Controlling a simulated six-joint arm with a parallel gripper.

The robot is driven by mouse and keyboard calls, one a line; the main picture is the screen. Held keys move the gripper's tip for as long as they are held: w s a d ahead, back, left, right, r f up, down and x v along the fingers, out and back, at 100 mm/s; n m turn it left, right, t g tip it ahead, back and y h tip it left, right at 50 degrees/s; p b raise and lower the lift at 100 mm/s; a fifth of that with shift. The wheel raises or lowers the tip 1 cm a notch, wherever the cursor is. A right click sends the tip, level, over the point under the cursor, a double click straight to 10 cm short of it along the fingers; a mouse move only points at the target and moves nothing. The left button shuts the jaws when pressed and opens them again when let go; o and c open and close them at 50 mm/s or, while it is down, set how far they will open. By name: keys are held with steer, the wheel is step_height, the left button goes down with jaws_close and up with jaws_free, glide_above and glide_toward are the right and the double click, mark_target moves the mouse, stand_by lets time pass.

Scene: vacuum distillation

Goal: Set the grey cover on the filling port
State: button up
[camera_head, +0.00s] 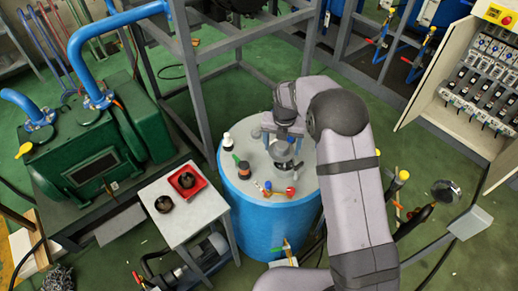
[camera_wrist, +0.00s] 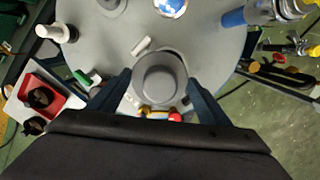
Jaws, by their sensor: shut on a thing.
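The grey cover (camera_wrist: 160,82) is a round cap with a raised knob, seen from above in the wrist view. My gripper (camera_wrist: 158,88) has one finger on each side of it and is shut on it. In the head view my gripper (camera_head: 283,138) points down over the top of the blue tank (camera_head: 262,225), with the cover (camera_head: 281,151) below it. A round grey rim shows just under and around the cover. It looks like the filling port, mostly hidden by the cover. I cannot tell whether the cover touches it.
A small side table (camera_head: 194,217) to the left carries a red tray (camera_head: 188,179) and a dark round part (camera_head: 163,204). Grey frame posts stand behind.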

mark_target(285, 156)
steer(key=shift+w+d+n, duration=0.3)
steer(key=shift+w+d, duration=0.05)
steer(key=shift+d, duration=0.4)
steer(key=shift+f, duration=0.1)
steer(key=shift+f, duration=0.25)
steer(key=shift+f+b, duration=1.85)
steer(key=shift+f, duration=0.65)
steer(key=shift+s+f, duration=0.1)
steer(key=shift+f, duration=0.45)
stand_by(0.9)
steer(key=o, duration=1.3)
steer(key=shift+o, duration=0.5)
steer(key=shift+o, duration=0.3)
steer(key=shift+r, duration=0.1)
steer(key=shift+r+p, duration=2.4)
steer(key=shift+r, duration=1)
